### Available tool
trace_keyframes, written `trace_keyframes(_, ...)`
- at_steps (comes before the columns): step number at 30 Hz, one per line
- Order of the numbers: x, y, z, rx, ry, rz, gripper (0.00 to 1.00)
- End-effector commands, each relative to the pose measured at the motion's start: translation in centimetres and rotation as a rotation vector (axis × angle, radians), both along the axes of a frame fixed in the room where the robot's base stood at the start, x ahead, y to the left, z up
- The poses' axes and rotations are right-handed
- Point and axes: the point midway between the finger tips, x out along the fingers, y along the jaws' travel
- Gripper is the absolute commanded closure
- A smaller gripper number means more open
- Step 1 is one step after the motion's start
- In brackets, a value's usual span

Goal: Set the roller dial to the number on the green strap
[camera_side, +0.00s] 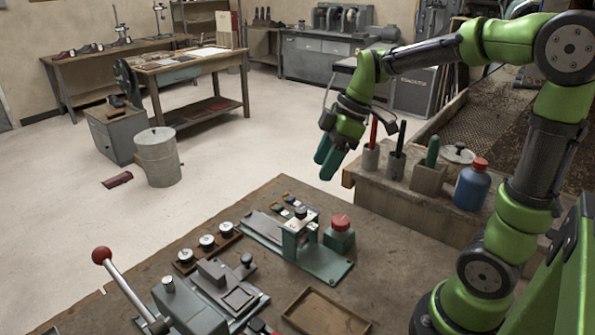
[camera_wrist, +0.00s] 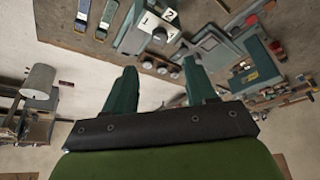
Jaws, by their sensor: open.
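My gripper (camera_side: 326,160) hangs in the air above and behind the bench fixture, its two teal fingers apart and empty. In the wrist view my gripper (camera_wrist: 159,64) is also open, with nothing between the fingers. The dial (camera_side: 300,212) is a dark knob on top of a green metal fixture (camera_side: 325,262).
A red-knobbed lever (camera_side: 102,255) rises at the front left. An empty wooden tray (camera_side: 325,314) lies in front.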

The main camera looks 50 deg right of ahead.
Motion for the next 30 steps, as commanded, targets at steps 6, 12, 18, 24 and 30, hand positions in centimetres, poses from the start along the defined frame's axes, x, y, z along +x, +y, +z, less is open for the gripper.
trace_keyframes(6, 1.2, 1.4, -4.7, 0.001, 0.007, 0.0, 0.44)
trace_keyframes(12, 2.3, 2.5, -8.3, 0.0, 0.004, 0.0, 0.44)
trace_keyframes(18, 3.0, 3.1, -10.4, 0.0, 0.002, -0.001, 0.44)
trace_keyframes(24, 3.2, 3.2, -11.0, 0.001, 0.001, -0.002, 0.44)
trace_keyframes(30, 3.2, 3.2, -11.0, 0.0, 0.0, -0.001, 0.45)
